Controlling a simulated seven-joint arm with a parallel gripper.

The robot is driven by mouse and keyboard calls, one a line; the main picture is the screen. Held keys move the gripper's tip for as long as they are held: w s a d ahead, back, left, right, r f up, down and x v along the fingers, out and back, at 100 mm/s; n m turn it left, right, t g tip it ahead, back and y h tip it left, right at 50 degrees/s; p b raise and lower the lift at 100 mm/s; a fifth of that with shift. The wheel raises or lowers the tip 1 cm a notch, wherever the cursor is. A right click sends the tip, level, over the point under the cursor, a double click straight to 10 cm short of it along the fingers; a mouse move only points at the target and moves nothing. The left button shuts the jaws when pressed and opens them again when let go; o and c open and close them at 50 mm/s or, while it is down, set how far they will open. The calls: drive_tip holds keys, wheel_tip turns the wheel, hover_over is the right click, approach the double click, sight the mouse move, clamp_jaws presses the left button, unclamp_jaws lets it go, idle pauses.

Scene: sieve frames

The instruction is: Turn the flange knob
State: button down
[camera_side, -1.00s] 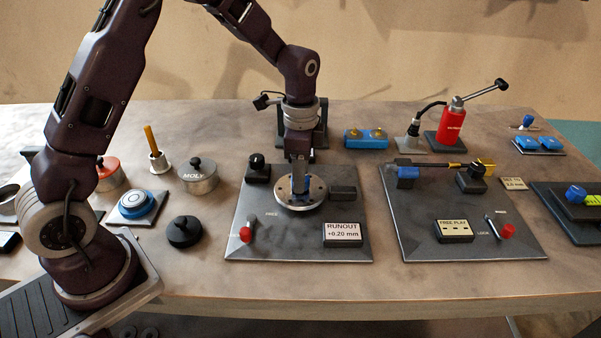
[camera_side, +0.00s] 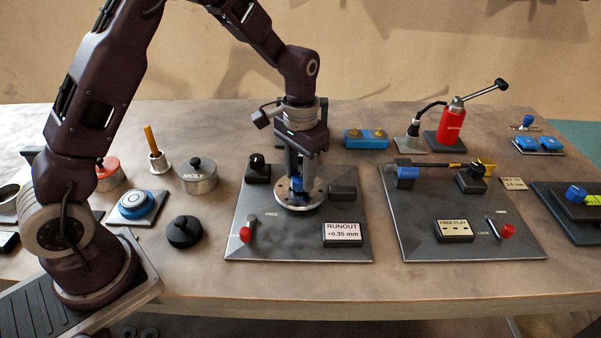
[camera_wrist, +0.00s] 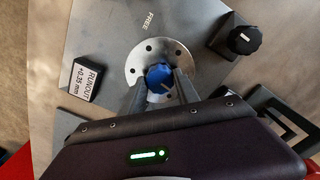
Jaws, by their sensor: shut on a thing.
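The flange (camera_side: 312,196) is a round silver disc with holes on the left dark plate. Its blue knob (camera_side: 297,184) stands at the centre, partly hidden by my fingers in the side view. In the wrist view the blue knob (camera_wrist: 159,76) with a pale mark sits between my fingertips on the flange (camera_wrist: 146,54). My gripper (camera_side: 298,180) points straight down and is shut on the knob; it also shows in the wrist view (camera_wrist: 160,88). The runout display (camera_side: 342,233) reads +0.35 mm.
A red-tipped lever (camera_side: 246,234) is at the plate's front left. A second plate (camera_side: 420,225) with a FREE PLAY display (camera_side: 453,231) lies to the right.

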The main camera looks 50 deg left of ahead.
sight(300, 177)
drive_tip(key=shift+n, duration=1.2)
drive_tip(key=c, duration=0.9)
unclamp_jaws()
wheel_tip(300, 177, up, 7)
drive_tip(key=shift+r, duration=0.1)
